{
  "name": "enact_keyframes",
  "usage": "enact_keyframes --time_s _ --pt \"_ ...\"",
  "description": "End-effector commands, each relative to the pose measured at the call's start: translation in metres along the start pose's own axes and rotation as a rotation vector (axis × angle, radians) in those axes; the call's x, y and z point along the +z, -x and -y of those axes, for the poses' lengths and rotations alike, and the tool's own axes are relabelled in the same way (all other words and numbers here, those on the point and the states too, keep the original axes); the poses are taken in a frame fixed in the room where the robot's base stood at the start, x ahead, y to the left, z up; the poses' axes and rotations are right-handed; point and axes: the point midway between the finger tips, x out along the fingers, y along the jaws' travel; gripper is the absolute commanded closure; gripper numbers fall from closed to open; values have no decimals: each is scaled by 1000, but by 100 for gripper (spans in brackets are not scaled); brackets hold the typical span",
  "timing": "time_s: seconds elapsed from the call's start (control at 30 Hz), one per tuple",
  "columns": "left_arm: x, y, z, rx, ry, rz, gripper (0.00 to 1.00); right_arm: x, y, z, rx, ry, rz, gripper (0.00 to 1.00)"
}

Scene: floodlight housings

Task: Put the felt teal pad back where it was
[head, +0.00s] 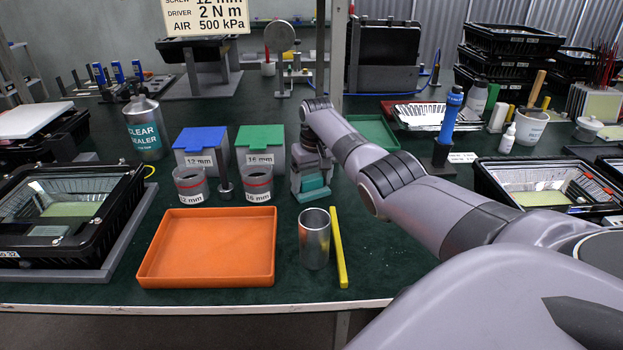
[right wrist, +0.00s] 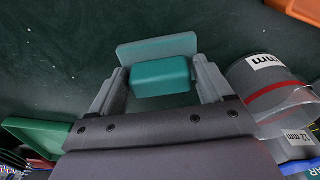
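The felt teal pad (head: 313,186) is at the middle of the table, right of the 16 mm cup, under my right gripper (head: 312,178). In the right wrist view the pad shows as a darker teal block (right wrist: 160,76) with a flat, paler teal plate (right wrist: 157,48) beyond it. The fingers of my right gripper (right wrist: 162,85) lie along both sides of the block and appear closed on it. I cannot tell whether the pad's underside touches the table. My left gripper is not in view.
A 16 mm cup (head: 258,184) stands close left of the gripper. An orange tray (head: 207,281), a metal cylinder (head: 314,240) and a yellow bar (head: 338,247) lie in front. A green tray (head: 376,133) is behind right. Bare table lies right of the yellow bar.

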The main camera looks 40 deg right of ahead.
Motion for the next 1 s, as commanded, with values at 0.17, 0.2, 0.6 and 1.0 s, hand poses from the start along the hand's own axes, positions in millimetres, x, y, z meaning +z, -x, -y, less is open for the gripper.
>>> enact_keyframes --time_s 0.17,0.2,0.6,1.0 --pt "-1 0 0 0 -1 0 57 0 0 0 0 0 -1 2" --pt "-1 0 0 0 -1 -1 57 0 1 0 0 0 -1 2" --pt "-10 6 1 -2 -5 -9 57 -2 31 0 -1 1 -4 2" --pt "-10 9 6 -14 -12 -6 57 -1 108 0 -1 0 -2 2"
